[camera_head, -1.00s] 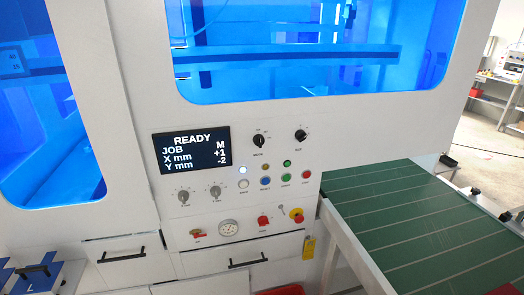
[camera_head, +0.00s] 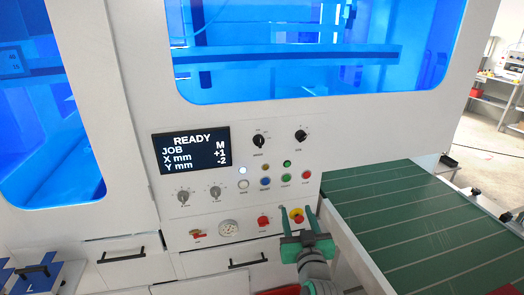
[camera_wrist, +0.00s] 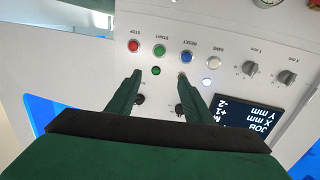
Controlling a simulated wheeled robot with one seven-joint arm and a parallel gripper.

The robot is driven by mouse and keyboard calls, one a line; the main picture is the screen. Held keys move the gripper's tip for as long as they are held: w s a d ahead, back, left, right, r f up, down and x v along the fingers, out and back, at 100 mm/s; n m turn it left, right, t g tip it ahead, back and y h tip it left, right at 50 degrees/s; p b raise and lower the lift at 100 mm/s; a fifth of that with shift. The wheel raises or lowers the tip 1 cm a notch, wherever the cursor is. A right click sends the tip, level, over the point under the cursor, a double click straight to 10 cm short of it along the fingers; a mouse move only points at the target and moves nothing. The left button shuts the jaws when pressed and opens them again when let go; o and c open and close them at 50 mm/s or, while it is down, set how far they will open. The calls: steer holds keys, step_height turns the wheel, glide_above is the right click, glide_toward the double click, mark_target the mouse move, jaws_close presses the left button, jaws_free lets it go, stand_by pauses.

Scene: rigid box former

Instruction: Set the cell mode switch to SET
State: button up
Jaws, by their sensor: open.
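The control panel carries two black rotary knobs. The left one, the mode switch (camera_head: 259,141), has a small label below it that seems to read MODE; its position marks are too small to read. In the wrist view the mode switch (camera_wrist: 180,109) is partly hidden by a finger. My gripper (camera_head: 296,211) is open and empty, pointing up in front of the panel's lower right, below and right of the switch. In the wrist view my gripper's fingers (camera_wrist: 159,76) stand apart, in front of the upside-down panel.
A second black knob (camera_head: 301,135) is right of the mode switch. The display (camera_head: 189,150) reads READY. Coloured push buttons (camera_head: 286,178) sit below the knobs, with a red-and-yellow emergency stop (camera_head: 296,215) behind my gripper. A green conveyor (camera_head: 420,220) extends at right.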

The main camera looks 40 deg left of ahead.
mark_target(261, 143)
steer(key=a+r+n+g+y, duration=0.3)
steer(key=a+r+n, duration=0.35)
steer(key=r, duration=0.85)
steer(key=shift+m, duration=0.95)
steer(key=x, duration=0.8)
steer(key=s+x, duration=0.1)
steer(key=x, duration=0.3)
steer(key=shift+a+r, duration=0.15)
steer(key=shift+a, duration=0.2)
steer(key=c, duration=1)
